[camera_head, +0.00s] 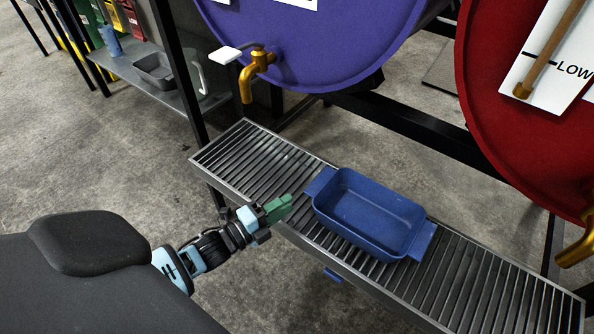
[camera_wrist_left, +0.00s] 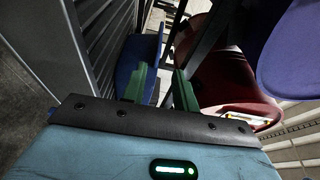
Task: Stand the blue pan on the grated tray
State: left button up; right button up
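The blue pan (camera_head: 372,214) is a rectangular dish with a handle at each end. It rests upright, open side up, on the slats of the long grated tray (camera_head: 470,284). My left gripper (camera_head: 281,207) is over the tray's near edge, just left of the pan's left handle, and looks apart from it. In the left wrist view its green fingers (camera_wrist_left: 160,87) stand apart with nothing between them. The blue pan (camera_wrist_left: 137,54) shows there beyond the left finger, partly hidden. My right gripper is not in view.
A purple barrel (camera_head: 320,40) with a brass tap (camera_head: 249,76) and a red barrel (camera_head: 500,100) stand behind the tray. A shelf at the upper left holds a grey pan (camera_head: 155,70). The tray's left part is bare. A small blue piece (camera_head: 332,275) shows below its front edge.

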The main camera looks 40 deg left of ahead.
pick_arm(q)
jog(key=s+d+f+n+g+y, duration=0.1)
jog(key=s+d+f+n+g, duration=0.25)
jog(key=s, duration=0.75)
jog(key=s+f+n+g+y, duration=0.15)
jog(key=s+f+n, duration=0.35)
jog(key=s, duration=0.6)
jog(key=s+d+f+n+g+y, duration=0.15)
jog(key=s+f+n+g, duration=0.35)
jog(key=s, duration=0.6)
jog(key=s+d+r+n+g, duration=0.1)
jog(key=s+r+n, duration=0.1)
jog(key=s, duration=0.4)
jog(key=s+d+r+n+g, duration=0.1)
jog(key=s+r+n, duration=0.1)
jog(key=s+n, duration=0.2)
jog(key=shift+s+g, duration=0.3)
jog(key=shift+s, duration=0.95)
jog(key=shift+d+r, duration=0.1)
